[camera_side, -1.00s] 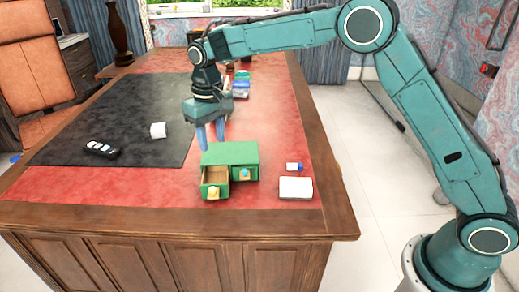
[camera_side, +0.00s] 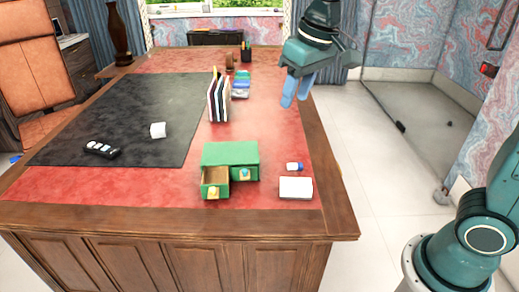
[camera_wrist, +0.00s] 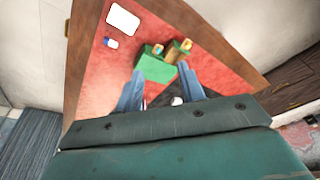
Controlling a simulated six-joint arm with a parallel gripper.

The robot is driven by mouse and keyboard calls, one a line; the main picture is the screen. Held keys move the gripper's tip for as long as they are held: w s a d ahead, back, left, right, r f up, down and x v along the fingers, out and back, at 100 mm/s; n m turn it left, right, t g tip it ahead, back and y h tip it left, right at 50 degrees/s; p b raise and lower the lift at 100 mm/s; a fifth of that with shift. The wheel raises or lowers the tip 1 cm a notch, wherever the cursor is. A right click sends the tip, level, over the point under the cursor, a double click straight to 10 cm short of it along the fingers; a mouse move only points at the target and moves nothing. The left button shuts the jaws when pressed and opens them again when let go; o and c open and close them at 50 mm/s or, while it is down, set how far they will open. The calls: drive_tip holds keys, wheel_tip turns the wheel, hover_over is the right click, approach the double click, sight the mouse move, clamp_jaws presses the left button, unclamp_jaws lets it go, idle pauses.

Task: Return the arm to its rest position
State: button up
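My gripper (camera_side: 296,100) is raised high at the upper right of the desk in the side view, with its blue fingers pointing down. It is well clear of the desk top. In the wrist view my gripper (camera_wrist: 160,88) shows its two fingers apart with nothing held between them. The upper arm lies mostly outside the side view.
A green drawer box (camera_side: 230,153) with its left drawer (camera_side: 214,182) pulled out stands near the desk's front. Beside it are a white box (camera_side: 296,188) and a small blue-and-white item (camera_side: 294,167). Upright books (camera_side: 218,100) stand farther back. The air around my gripper is free.

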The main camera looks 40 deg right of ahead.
drive_tip(key=s+d+f+t, duration=0.1)
drive_tip(key=s+d, duration=0.1)
drive_tip(key=s, duration=0.7)
drive_tip(key=s+d+f+t, duration=0.1)
drive_tip(key=s+d+f, duration=0.1)
drive_tip(key=s, duration=0.8)
drive_tip(key=shift+s+d+f+t, duration=0.15)
drive_tip(key=shift+s+d+t, duration=0.15)
drive_tip(key=shift+d, duration=0.1)
